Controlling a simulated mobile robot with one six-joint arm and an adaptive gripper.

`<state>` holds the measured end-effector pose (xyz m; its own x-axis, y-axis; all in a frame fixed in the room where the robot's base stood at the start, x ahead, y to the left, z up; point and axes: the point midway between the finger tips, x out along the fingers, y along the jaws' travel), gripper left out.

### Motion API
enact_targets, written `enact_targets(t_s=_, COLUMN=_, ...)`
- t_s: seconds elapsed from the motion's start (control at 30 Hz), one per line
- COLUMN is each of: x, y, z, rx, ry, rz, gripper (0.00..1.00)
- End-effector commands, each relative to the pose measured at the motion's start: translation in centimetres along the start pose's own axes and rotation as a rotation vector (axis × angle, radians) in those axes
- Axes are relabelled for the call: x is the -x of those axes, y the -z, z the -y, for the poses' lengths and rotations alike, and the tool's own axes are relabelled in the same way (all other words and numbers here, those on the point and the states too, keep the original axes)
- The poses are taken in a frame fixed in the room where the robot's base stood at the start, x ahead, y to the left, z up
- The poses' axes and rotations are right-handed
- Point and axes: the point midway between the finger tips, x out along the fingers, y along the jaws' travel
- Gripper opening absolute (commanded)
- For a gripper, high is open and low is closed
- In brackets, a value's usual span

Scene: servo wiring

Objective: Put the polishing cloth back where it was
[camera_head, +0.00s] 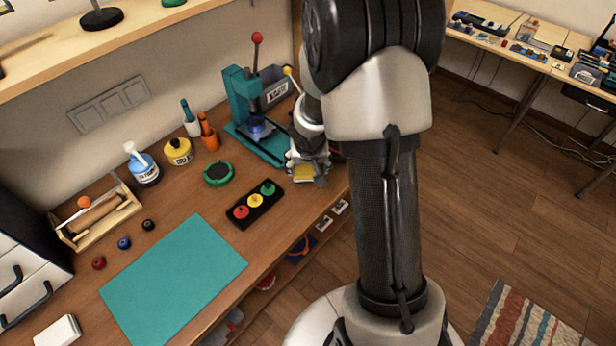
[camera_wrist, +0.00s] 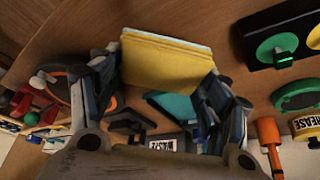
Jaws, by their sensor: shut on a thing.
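The polishing cloth is a folded yellow pad, seen in the wrist view (camera_wrist: 172,68) between the two fingers, with a paler layer along its far edge. My gripper (camera_wrist: 165,82) is shut on it. In the head view the cloth (camera_head: 304,173) shows under my gripper (camera_head: 307,174), near the front right part of the workbench, beside the teal press. I cannot tell whether the cloth touches the bench top. My arm hides part of the bench's right end.
The teal press (camera_head: 240,95) with a red-knobbed lever stands behind my gripper. A black tray with red, yellow and green knobs (camera_head: 255,204) lies to the left. A green-rimmed round pad (camera_head: 219,173) is farther left. A teal mat (camera_head: 174,284) is bare.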

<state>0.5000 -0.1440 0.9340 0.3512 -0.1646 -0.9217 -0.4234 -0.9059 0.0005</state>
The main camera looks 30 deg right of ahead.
Motion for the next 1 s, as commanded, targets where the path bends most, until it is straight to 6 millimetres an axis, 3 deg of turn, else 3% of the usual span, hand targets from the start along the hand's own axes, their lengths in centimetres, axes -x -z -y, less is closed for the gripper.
enact_targets(t_s=0.23, x=-3.4, y=-1.5, z=0.0, rx=0.001, ry=0.0, rz=0.001, gripper=0.4)
enact_targets(t_s=0.7, x=-3.9, y=-1.6, z=0.0, rx=0.0, ry=0.0, rz=0.0, gripper=0.4)
enact_targets(t_s=0.73, x=-3.8, y=-1.6, z=0.0, rx=0.0, ry=0.0, rz=0.001, gripper=0.72)
enact_targets(t_s=1.0, x=-3.7, y=-1.6, z=0.0, rx=0.001, ry=0.0, rz=0.001, gripper=0.9)
